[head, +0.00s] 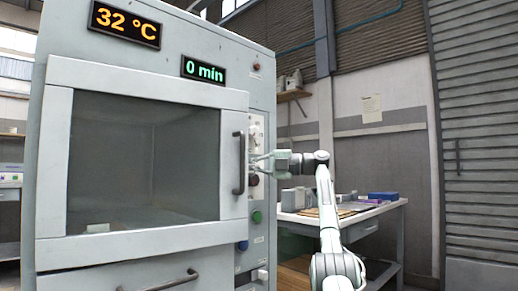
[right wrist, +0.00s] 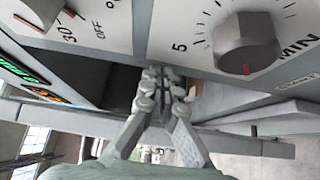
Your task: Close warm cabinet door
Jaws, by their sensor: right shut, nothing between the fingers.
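The warm cabinet (head: 215,50) fills the left half of the head view. Its door (head: 232,211) has a large dark window (head: 140,160) and a dark vertical handle (head: 238,163) near its right edge. The door lies close to the cabinet front; I cannot tell whether it is fully shut. My right gripper (head: 256,164) is shut and empty, just right of the handle and in front of the control panel. In the right wrist view its fingertips (right wrist: 162,76) meet below the timer knob (right wrist: 247,43); contact with the door is unclear. My left gripper is out of view.
Displays read 32 °C (head: 125,23) and 0 min (head: 204,70). Below the gripper are a green button (head: 257,216) and a blue button (head: 243,245). A lower drawer handle (head: 172,283) juts out. A workbench (head: 372,222) with boxes stands behind my right arm.

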